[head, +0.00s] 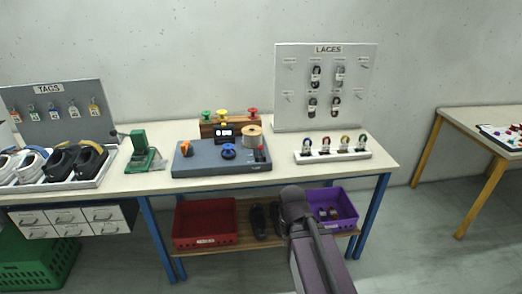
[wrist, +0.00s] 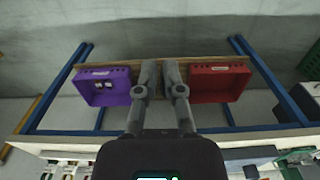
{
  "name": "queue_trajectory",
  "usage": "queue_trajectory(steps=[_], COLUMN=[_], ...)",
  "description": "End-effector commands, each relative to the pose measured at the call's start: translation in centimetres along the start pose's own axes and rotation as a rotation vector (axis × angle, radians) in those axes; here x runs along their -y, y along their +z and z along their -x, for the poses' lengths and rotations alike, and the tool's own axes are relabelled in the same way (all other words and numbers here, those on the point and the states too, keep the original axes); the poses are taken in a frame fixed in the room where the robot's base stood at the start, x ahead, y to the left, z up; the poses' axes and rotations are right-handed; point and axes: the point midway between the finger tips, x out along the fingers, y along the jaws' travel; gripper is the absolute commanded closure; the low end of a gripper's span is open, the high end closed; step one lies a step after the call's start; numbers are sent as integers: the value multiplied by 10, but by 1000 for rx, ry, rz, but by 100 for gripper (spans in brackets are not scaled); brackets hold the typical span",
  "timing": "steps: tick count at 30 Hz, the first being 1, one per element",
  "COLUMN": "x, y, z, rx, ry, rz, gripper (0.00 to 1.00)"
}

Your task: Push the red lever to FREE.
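The grey-blue console (head: 205,164) lies on the table in the head view. A small red lever (head: 260,154) with a dark base stands at its right end, just in front of a spool. The lettering near the lever is too small to read, so its setting cannot be told. In the head view my arm stands in front of the table, and the fingers cannot be made out.
The console also bears an orange knob (head: 186,148), a blue knob (head: 228,152) and a tan spool (head: 252,136). A green press (head: 140,150) stands left; a white lace rack (head: 333,156) stands right. Below are a red crate (head: 204,222) and a purple crate (head: 345,201).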

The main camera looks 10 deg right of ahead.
Motion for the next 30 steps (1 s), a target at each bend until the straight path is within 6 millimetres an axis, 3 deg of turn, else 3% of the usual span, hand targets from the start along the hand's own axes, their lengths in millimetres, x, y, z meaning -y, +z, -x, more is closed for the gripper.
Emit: queue_trajectory(steps=[5,11,21,30], x=[4,15,42,62], y=[-13,-46,-127,-193], z=[-9,-27,-52,-58], rx=[-45,-165,-469,-725], ry=[-15,-58,-209,-386], rz=[-18,-74,-241,-409], gripper=[100,100,100,100])
